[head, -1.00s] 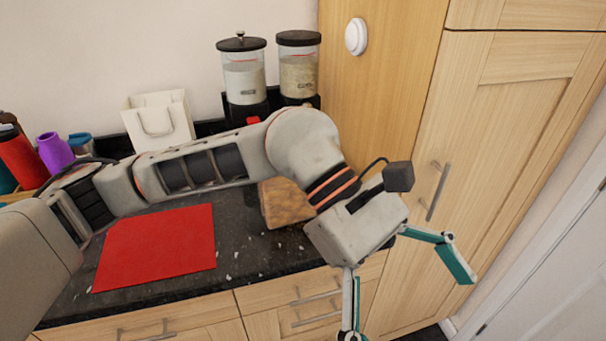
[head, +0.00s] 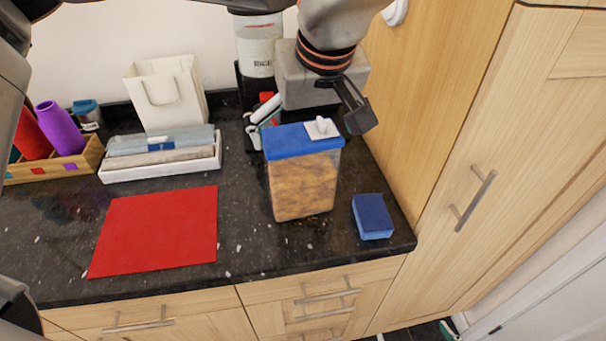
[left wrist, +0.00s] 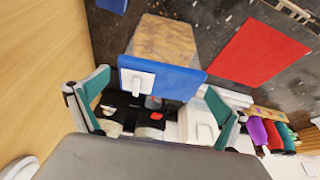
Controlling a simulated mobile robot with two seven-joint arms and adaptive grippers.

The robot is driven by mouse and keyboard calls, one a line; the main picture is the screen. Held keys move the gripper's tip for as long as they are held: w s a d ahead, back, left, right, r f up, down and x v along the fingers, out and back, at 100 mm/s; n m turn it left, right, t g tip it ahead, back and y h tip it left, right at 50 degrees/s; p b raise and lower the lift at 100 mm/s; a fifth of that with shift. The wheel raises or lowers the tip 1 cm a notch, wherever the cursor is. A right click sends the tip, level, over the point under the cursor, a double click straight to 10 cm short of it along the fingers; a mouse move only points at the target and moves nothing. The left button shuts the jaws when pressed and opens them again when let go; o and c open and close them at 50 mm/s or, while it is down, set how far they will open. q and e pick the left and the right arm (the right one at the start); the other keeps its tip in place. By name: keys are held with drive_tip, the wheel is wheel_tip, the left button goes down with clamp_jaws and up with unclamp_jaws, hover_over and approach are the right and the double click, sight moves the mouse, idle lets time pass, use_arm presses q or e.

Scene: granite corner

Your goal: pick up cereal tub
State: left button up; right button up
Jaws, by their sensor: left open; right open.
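The cereal tub (head: 303,185) stands upright on the dark counter, clear with golden-brown contents and a blue lid with a white flap. In the left wrist view the lid (left wrist: 180,82) lies ahead between the spread fingers of the left gripper (left wrist: 160,92); no grip shows. My right gripper (head: 414,334) shows only as fingertips at the bottom edge, apart and away from the tub.
A blue sponge (head: 372,217) lies right of the tub near the tall wooden cabinet (head: 440,130). A red mat (head: 155,232) lies left. Behind are a white tray (head: 160,170), a paper bag (head: 165,95), a rice dispenser (head: 257,50) and a bottle crate (head: 60,168).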

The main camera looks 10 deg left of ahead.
sight(301, 174)
use_arm(q)
drive_tip(key=x, duration=0.6)
drive_tip(key=shift+a+p, duration=0.1)
drive_tip(key=shift+p, duration=0.2)
drive_tip(key=c, duration=1.8)
